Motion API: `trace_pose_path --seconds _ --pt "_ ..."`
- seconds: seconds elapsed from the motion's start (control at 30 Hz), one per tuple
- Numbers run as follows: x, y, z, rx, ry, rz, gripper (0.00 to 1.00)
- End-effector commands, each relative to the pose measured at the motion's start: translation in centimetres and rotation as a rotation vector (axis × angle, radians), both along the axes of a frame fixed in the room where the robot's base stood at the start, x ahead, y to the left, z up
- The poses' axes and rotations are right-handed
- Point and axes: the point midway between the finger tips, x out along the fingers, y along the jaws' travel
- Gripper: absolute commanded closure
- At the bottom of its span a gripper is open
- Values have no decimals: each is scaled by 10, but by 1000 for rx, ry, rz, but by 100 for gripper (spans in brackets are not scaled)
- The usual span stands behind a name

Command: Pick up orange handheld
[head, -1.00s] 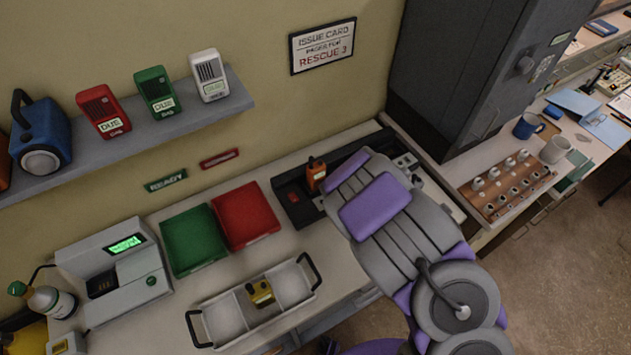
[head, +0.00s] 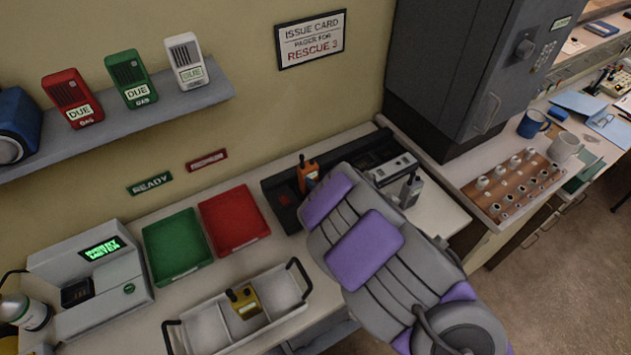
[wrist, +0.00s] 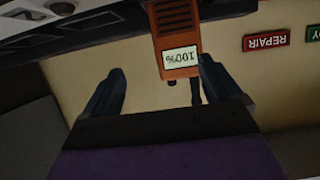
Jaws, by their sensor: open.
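The orange handheld (head: 308,174) stands upright in the dark charger strip (head: 284,201) at the back of the counter, in the head view. In the wrist view the orange handheld (wrist: 178,50) shows large, with a white "100%" label upside down. My gripper (wrist: 161,66) is open, with one dark blue finger on each side. The handheld lies nearer the right finger, its end reaching about fingertip level in the picture; whether it is between the fingers in depth I cannot tell. In the head view my arm hides most of my gripper.
A grey handheld (head: 411,190) stands right of my arm. A carrier tray (head: 205,328) holds a yellow handheld (head: 244,301). Green (head: 178,246) and red (head: 235,219) trays lie left of the charger. The wall shelf (head: 130,120) and dark cabinet (head: 470,75) bound the space.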

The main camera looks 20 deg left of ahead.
Motion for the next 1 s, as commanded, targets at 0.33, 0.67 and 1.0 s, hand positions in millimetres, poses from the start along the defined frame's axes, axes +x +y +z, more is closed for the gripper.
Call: trace_pose_path --seconds 0.33,0.67,1.0 --pt "8 19 -8 4 -2 5 8" --pt "27 38 -20 12 -2 3 8" --pt "29 55 -23 -1 -1 4 14"
